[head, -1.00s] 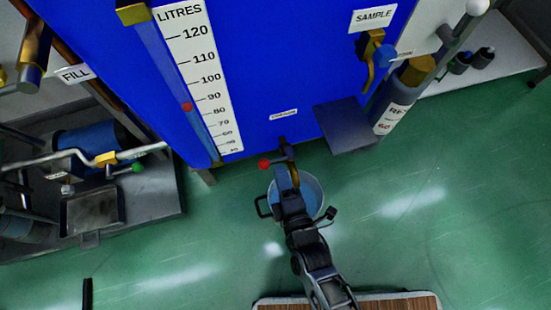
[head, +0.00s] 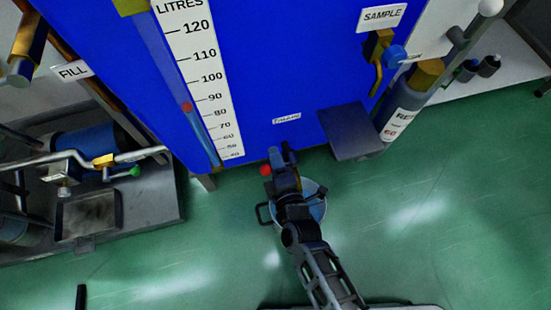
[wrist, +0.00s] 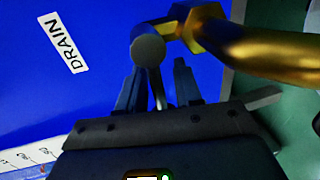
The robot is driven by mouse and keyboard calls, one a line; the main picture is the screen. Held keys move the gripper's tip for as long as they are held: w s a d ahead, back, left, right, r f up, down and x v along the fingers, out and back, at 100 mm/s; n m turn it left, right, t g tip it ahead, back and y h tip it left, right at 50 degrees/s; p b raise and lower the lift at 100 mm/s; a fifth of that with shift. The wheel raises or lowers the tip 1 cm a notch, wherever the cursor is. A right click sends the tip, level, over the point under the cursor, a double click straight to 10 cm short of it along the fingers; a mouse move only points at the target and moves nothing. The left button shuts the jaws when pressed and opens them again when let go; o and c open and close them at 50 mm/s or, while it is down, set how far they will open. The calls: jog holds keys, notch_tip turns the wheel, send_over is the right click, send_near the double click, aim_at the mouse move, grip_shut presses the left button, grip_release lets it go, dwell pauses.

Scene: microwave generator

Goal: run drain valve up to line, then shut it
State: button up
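The blue tank (head: 300,60) carries a white litre scale (head: 212,85) and a sight tube (head: 165,60). A red marker (head: 187,106) sits on the tube near the 80–90 marks; I cannot make out the liquid level. The drain label (head: 287,118) is low on the tank. The brass drain valve (wrist: 203,27) and its spout show in the wrist view. In the head view my gripper (head: 281,154) largely hides the valve; a red knob (head: 265,169) shows left of it. My gripper's fingers (wrist: 158,85) are apart, just below a grey round handle end (wrist: 148,48); contact is unclear.
A bucket (head: 314,205) stands on the floor under my arm. A dark shelf (head: 350,132) juts from the tank at right, below the sample tap (head: 378,50). A bench with pipes (head: 100,160) is at left. The green floor is clear at lower right.

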grip_shut()
dwell(0.3)
jog(key=shift+r, duration=0.1)
jog(key=shift+r+m+y+p, duration=0.35)
jog(key=shift+r+m+y, duration=0.1)
jog(key=shift+m, duration=0.65)
jog(key=shift+o, duration=0.5)
grip_release()
jog(key=shift+s, duration=0.1)
jog(key=p+v, duration=0.2)
jog(key=v, duration=0.5)
jog(key=shift+s+d, duration=0.15)
jog(key=shift+s, duration=0.15)
